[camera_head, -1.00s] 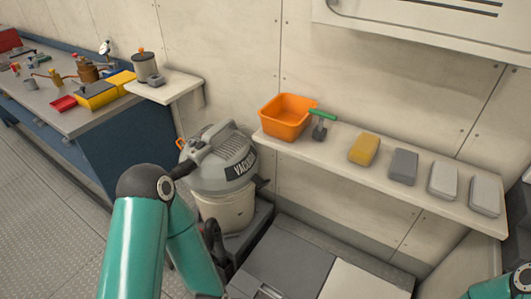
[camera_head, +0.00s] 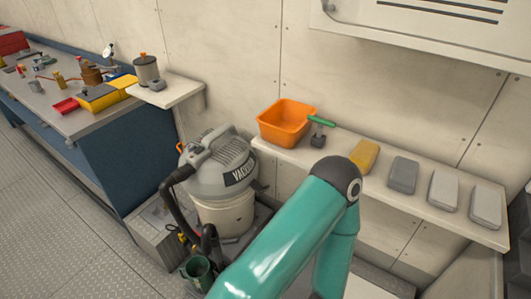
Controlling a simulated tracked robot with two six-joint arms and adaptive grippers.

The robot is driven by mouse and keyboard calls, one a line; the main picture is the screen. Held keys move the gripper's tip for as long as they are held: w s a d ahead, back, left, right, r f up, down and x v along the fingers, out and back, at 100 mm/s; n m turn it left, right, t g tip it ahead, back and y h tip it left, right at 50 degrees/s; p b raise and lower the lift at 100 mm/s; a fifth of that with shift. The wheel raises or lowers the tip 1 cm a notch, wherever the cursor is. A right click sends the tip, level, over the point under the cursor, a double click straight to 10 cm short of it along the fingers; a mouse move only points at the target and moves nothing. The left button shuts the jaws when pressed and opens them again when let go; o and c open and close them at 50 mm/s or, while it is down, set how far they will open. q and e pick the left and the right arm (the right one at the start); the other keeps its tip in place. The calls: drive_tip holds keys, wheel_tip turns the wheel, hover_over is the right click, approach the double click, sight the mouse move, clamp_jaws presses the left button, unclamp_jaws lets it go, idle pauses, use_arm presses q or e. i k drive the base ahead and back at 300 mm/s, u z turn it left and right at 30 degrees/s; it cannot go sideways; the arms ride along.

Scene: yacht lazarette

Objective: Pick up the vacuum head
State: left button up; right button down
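A grey vacuum head (camera_head: 222,163) with a dark label reading "VACUUM" sits on a pale drum (camera_head: 228,215) left of the middle. A black hose (camera_head: 172,205) curves from its left side down in front of the drum. A teal arm of mine crosses the lower middle, to the right of the vacuum. It rises to a dark joint and bends down out of the picture. No gripper shows in this view, so neither gripper's state can be seen.
The wall shelf (camera_head: 285,155) holds an orange bin (camera_head: 286,122), a green-handled tool (camera_head: 319,130), a yellow sponge (camera_head: 364,156) and grey blocks (camera_head: 403,175). A blue workbench (camera_head: 115,165) stands left. A dark green container (camera_head: 198,270) is below the vacuum. Metal floor (camera_head: 50,235) is clear at lower left.

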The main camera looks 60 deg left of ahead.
sight(227, 165)
drive_tip(key=z, duration=0.45)
drive_tip(key=k, duration=2.65)
drive_tip(key=u, duration=0.85)
drive_tip(key=i, duration=1.05)
drive_tip(key=u, duration=0.15)
